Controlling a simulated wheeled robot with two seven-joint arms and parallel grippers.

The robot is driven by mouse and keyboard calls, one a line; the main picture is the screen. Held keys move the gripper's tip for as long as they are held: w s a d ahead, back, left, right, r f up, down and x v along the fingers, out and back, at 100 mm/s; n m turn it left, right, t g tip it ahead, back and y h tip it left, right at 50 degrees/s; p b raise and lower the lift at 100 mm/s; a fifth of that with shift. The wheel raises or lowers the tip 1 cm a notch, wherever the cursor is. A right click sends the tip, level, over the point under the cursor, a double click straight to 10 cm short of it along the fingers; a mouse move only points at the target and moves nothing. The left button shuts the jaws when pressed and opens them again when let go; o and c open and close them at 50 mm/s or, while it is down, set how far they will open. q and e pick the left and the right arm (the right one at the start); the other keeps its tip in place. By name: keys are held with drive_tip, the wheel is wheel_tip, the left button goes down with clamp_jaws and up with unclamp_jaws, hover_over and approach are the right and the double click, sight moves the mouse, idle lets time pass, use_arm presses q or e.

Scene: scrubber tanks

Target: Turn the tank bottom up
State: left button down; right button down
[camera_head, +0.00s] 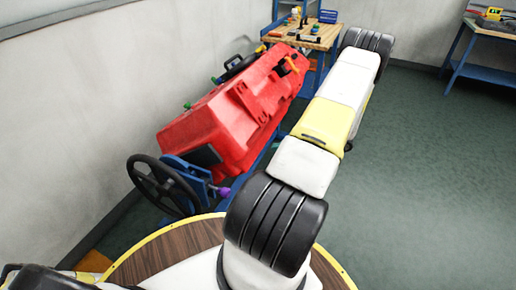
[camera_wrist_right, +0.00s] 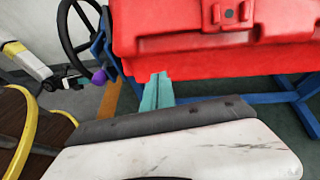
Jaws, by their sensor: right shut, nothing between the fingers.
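The red tank (camera_head: 235,115) lies lengthwise in a blue stand (camera_head: 190,175) beside the left wall. Its ribbed, recessed side faces up and toward the right in the head view. A black handwheel (camera_head: 163,188) is on the near end of the stand, with a purple knob (camera_head: 221,191) beside it. The right wrist view shows the tank's red side (camera_wrist_right: 215,60), the handwheel (camera_wrist_right: 78,35) and the purple knob (camera_wrist_right: 99,77). My right gripper (camera_wrist_right: 158,77) has teal fingers, shut and empty, which overlap the tank's lower edge in that view; contact cannot be told.
A wooden-topped workbench (camera_head: 322,36) with tools stands behind the tank. Another blue bench (camera_head: 480,35) is at the far right. The green floor (camera_head: 430,170) on the right is clear. The wall (camera_head: 60,110) runs close along the tank's left side.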

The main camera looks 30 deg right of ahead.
wheel_tip(320, 180, down, 3)
drive_tip(key=s+d+m+t, duration=0.1)
drive_tip(key=d+m, duration=0.1)
approach(253, 155)
drive_tip(key=shift+h, duration=0.3)
drive_tip(key=x, duration=0.4)
drive_tip(key=shift+s+a+r, duration=0.1)
drive_tip(key=shift+a, duration=0.15)
drive_tip(key=shift+w+a+r, duration=0.4)
drive_tip(key=shift+w+r, duration=0.25)
drive_tip(key=shift+r, duration=0.1)
drive_tip(key=shift+w+a+r, duration=0.45)
drive_tip(key=shift+w+r, duration=0.2)
drive_tip(key=shift+r, duration=0.05)
